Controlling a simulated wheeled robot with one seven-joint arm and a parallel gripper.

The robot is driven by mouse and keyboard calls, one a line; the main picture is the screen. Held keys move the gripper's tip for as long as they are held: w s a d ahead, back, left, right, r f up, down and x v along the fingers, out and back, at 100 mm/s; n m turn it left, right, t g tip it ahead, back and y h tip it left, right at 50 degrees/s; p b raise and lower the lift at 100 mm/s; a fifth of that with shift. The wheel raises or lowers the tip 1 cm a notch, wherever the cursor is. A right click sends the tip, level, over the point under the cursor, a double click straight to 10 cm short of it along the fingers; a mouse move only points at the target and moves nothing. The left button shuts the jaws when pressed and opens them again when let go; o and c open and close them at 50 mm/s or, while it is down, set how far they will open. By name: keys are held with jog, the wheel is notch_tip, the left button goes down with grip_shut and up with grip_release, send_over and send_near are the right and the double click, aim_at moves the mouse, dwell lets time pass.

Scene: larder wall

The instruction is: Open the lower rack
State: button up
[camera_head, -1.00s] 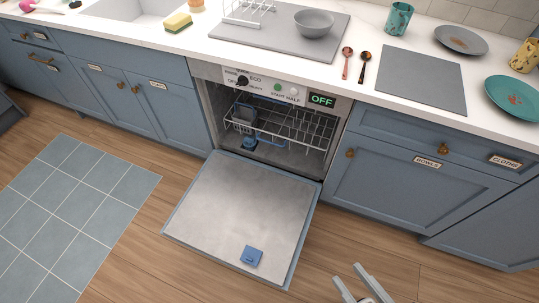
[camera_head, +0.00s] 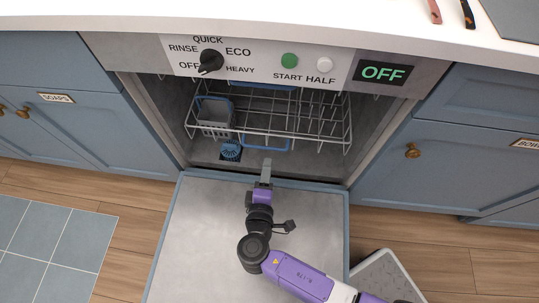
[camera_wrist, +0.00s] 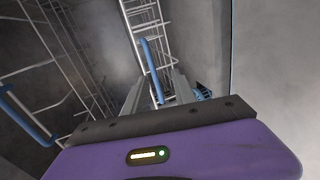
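The lower rack (camera_head: 300,133) is a white wire rack inside the open dishwasher. A blue bar (camera_head: 278,147) is on its low front edge. My gripper (camera_head: 266,164) is over the dropped door, at the tub's mouth just below this bar. In the wrist view my gripper (camera_wrist: 158,88) has its two grey fingers apart, with a blue bar (camera_wrist: 153,70) showing in the gap. I cannot tell whether this bar lies between the fingers or beyond them. A grey basket (camera_head: 215,117) stands at the rack's left.
The dishwasher door (camera_head: 205,235) lies open under my arm. Another blue bar (camera_head: 262,86) shows just under the control panel (camera_head: 265,60), whose display reads OFF. A blue round part (camera_head: 231,150) sits on the tub floor. Blue cabinets (camera_head: 60,120) flank the opening.

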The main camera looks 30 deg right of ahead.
aim_at(267, 147)
jog(key=shift+h, duration=0.4)
jog(key=x, duration=0.2)
jog(key=b+x, duration=0.1)
jog(key=x, duration=0.2)
jog(key=w+r+b+x, duration=0.1)
jog(key=x, duration=0.2)
jog(key=shift+w+a, duration=0.15)
jog(key=shift+a, duration=0.15)
jog(key=shift+c, duration=0.2)
grip_shut()
dwell(0.6)
